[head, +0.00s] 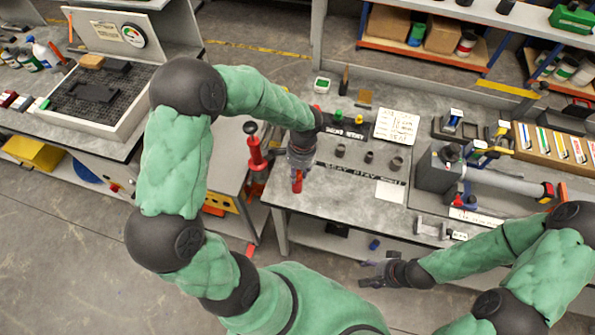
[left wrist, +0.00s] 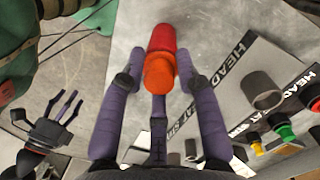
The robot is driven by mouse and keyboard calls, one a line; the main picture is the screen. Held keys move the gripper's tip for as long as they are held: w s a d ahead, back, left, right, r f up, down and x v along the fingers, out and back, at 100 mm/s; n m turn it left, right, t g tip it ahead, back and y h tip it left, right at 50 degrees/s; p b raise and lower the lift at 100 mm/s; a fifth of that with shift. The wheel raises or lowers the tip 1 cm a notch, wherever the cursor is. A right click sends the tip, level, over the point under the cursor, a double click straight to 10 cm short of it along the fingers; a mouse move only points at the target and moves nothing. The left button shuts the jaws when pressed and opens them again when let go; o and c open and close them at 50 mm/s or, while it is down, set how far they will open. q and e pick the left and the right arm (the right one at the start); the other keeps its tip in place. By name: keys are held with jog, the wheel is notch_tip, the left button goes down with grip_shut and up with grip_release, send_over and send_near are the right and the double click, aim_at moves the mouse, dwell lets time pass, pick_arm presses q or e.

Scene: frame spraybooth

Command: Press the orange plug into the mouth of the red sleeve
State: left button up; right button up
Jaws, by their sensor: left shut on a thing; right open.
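The orange plug (left wrist: 159,72) is between the purple fingers of my left gripper (left wrist: 162,58), which is shut on it. The red sleeve (left wrist: 162,38) lies just beyond the plug, in line with it. The plug covers the sleeve's near end, so I cannot tell whether it touches the mouth or how deep it sits. In the head view the red sleeve (head: 297,184) shows under my left gripper (head: 299,164), over the bench's front left part. My right gripper (head: 370,273) is open and empty in front of the bench; it also shows in the left wrist view (left wrist: 66,103).
Three grey sleeves (head: 369,157) stand on a labelled strip right of my left gripper. Green (head: 338,114) and yellow (head: 359,119) pieces sit on a dark rack behind. A grey clamp-like fixture (head: 437,170) occupies the right side. The grey bench top (head: 330,196) is bare near its front.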

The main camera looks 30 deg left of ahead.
pick_arm(q)
jog(key=o, duration=1)
jog(key=shift+f, duration=0.1)
notch_tip(320, 180, up, 12)
jog(key=w, duration=0.1)
jog(key=shift+w+d, duration=0.15)
jog(key=shift+d, duration=0.2)
